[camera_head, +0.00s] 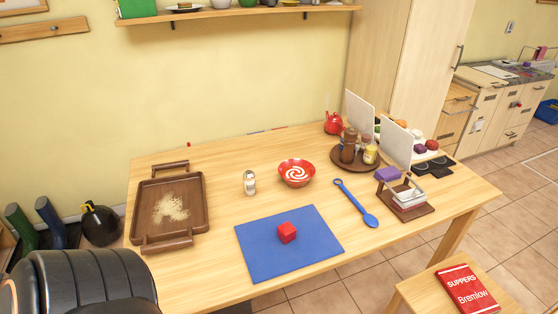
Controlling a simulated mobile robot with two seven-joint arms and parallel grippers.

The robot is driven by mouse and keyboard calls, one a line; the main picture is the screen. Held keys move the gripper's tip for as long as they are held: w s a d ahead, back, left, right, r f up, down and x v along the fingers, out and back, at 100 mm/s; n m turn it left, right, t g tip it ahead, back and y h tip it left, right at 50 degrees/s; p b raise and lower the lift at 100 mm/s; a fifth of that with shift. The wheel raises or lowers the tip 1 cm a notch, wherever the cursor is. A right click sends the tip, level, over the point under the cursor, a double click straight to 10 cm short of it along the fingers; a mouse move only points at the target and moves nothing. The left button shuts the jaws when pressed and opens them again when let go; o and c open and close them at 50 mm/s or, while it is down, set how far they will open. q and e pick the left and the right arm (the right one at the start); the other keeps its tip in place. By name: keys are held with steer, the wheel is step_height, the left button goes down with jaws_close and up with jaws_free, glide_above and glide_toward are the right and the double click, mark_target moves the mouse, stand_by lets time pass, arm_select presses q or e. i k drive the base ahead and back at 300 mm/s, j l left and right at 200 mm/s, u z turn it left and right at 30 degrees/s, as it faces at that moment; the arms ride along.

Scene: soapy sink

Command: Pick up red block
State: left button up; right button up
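The red block (287,232) is a small cube lying on the blue mat (262,262). The mat lies flat near the front edge of the wooden table (215,262). The block's top and front sides show, and nothing touches it apart from the mat. Neither my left gripper nor my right gripper is in view.
Behind the mat stand a red-and-white bowl (297,172) and a shaker (250,183). A wooden tray (199,222) is at left. A blue spoon (356,203), bottle turntable (346,166) and purple sponge (388,174) are at right. The table around the mat is mostly clear.

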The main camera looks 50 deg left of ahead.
mark_target(286, 232)
steer(key=i+l+u, duration=0.1)
steer(key=u, duration=0.35)
steer(key=i+l+u, duration=0.2)
steer(key=u, duration=0.25)
steer(key=l+u, duration=0.25)
steer(key=u, duration=0.25)
steer(key=i+l+u, duration=0.15)
steer(key=u, duration=0.3)
steer(key=l+u, duration=0.45)
steer(key=k+j, duration=0.05)
steer(key=j, duration=0.05)
